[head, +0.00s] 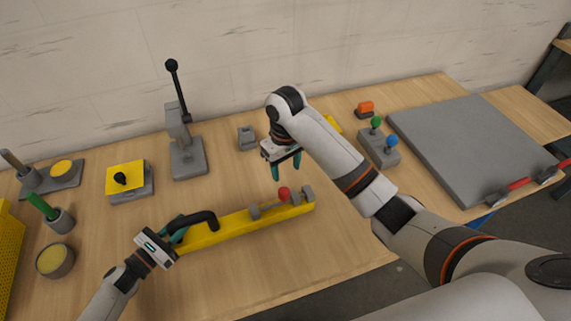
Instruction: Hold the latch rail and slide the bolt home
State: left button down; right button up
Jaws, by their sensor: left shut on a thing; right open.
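The yellow latch rail (233,227) lies on the wooden bench, angled slightly up to the right. It carries a black handle (203,217) near its left end. Toward its right end are grey blocks and a bolt with a red knob (284,193). My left gripper (175,229) is shut at the left end of the rail, at the black handle; the fingers partly hide the contact. My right gripper (282,172) is open and empty, pointing down above and behind the red knob, apart from it.
A grey lever press (186,157) stands behind the rail. A small grey block (247,138) and a box with green and blue knobs (379,148) are at the back. A large grey plate (480,145) lies at right. A round tin (55,260) is at left. Bench in front of the rail is clear.

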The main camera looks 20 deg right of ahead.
pick_arm(q)
jog(key=c, duration=1.1)
grip_release()
jog(key=shift+c, duration=0.2)
